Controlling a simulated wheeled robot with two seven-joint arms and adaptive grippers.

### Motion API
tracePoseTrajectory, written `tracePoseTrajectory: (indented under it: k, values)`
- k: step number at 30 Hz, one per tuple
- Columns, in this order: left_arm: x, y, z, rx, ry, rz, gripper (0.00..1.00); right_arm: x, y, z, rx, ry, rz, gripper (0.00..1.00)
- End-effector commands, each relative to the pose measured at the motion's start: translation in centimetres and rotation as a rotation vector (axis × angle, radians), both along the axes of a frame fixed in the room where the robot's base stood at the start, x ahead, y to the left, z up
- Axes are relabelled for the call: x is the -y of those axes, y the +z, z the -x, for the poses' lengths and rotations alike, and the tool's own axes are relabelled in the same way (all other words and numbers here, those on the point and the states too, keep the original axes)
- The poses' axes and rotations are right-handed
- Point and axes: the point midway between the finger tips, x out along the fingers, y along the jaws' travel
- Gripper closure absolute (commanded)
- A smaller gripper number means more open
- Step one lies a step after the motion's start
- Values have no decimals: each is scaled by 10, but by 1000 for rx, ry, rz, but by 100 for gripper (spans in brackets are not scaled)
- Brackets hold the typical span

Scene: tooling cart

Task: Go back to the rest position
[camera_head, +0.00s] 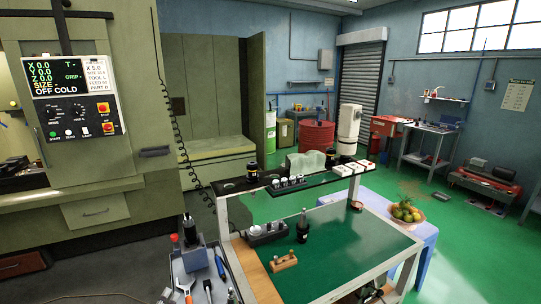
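Neither of my grippers shows clearly in the head view. The tooling cart (340,252) stands in front of me with a green top and a raised dark shelf (318,182). A black tool holder (302,228) stands upright on the green top. A dark block with several round pieces (268,232) sits at the top's back left. A wooden block with pegs (284,262) lies near the front left. A small dark item (374,296) at the bottom edge is cut off and unclear.
A grey tray with hand tools (206,284) lies left of the cart, with a tool fixture (190,234) at its back. A machine with a control panel (74,96) fills the left. The green floor at right has free room.

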Motion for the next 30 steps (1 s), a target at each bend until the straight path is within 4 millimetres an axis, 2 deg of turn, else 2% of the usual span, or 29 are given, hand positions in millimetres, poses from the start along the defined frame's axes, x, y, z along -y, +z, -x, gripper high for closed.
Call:
tracePoseTrajectory:
  k: [1,3,8,14,23,30]
  values:
    - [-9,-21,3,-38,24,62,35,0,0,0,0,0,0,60]
    - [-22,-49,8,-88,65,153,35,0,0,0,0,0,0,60]
    - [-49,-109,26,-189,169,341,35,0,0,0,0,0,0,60]
    - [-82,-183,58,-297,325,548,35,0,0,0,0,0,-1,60]
    - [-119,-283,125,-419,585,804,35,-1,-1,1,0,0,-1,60]
    - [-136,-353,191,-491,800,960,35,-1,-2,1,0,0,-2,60]
